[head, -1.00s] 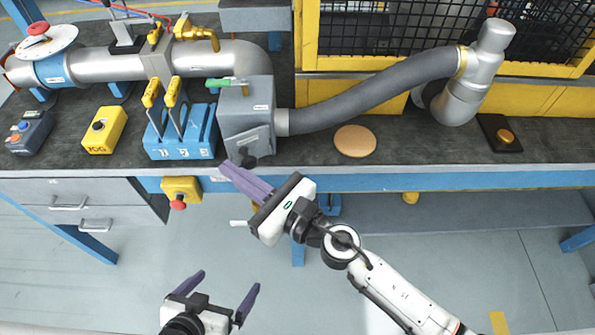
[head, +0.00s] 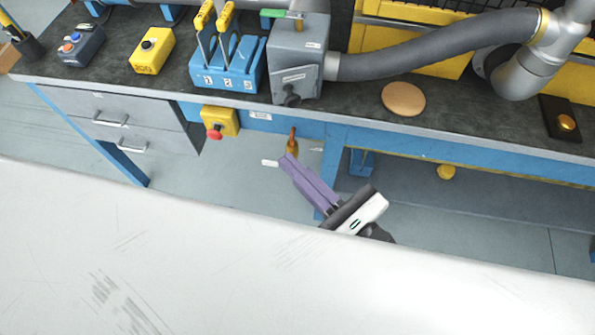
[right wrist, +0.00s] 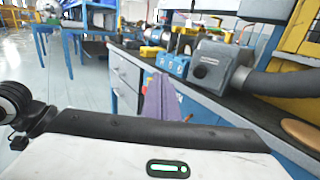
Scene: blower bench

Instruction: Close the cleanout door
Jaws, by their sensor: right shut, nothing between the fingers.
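The grey box (head: 318,45) stands on the bench. Its cleanout door (head: 292,80) is on the front face, with a label and a dark round knob (head: 291,98) low down. I cannot tell whether the door sits fully flush. The box front also shows in the right wrist view (right wrist: 212,68). My right gripper (head: 291,163) is shut and empty, with its purple fingers together. It is in front of the bench edge, nearer than the knob and apart from it. The fingers also show in the right wrist view (right wrist: 160,98). My left gripper is out of view.
A grey hose (head: 430,50) runs right from the box. A blue switch block (head: 226,72) stands left of it. A cork disc (head: 403,99) lies on the bench. A red-topped yellow button box (head: 220,122) hangs at the front edge. A pale surface hides the lower head view.

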